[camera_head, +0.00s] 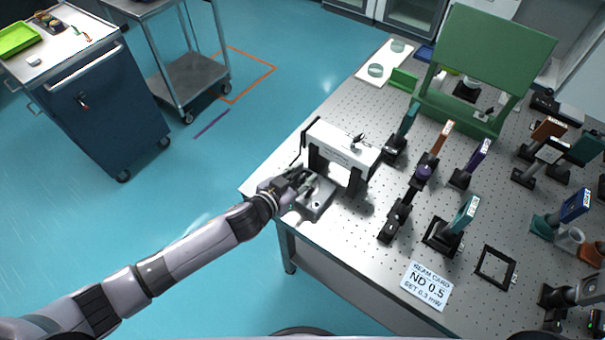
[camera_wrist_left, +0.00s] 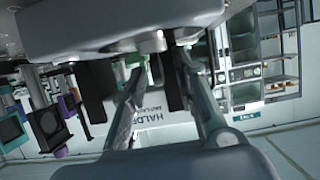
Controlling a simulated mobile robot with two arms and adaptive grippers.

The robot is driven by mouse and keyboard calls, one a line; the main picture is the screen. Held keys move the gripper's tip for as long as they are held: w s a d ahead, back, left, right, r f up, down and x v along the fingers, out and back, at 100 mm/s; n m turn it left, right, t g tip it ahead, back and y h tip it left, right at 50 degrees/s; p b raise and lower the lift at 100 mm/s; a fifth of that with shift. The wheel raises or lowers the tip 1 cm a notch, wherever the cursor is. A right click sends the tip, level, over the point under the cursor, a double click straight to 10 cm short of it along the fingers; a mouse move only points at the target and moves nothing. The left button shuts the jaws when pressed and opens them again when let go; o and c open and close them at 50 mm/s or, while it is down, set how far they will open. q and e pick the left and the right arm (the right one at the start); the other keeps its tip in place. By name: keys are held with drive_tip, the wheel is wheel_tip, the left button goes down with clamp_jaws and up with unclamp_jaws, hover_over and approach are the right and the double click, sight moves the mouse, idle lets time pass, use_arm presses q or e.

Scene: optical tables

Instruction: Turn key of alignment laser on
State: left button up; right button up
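The alignment laser appears to be the long white housing (camera_head: 341,145) with black end frames at the left edge of the optical table; a small black part stands on its top. A flat grey box (camera_head: 317,203) lies in front of it. My left gripper (camera_head: 303,182) is just above that grey box, close to the housing's near end. In the left wrist view its two fingers (camera_wrist_left: 164,85) are apart, with a white lettered face (camera_wrist_left: 172,122) behind them. I cannot make out the key; it may be hidden by the fingers.
The perforated table (camera_head: 353,232) holds several optic mounts right of the laser, a green frame (camera_head: 495,50) at the back and a beam card (camera_head: 427,286) in front. A blue cabinet (camera_head: 95,110) and a grey cart (camera_head: 190,80) stand across open floor.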

use_arm(q)
drive_tip(key=shift+w+d, duration=0.1)
clamp_jaws()
idle(0.4)
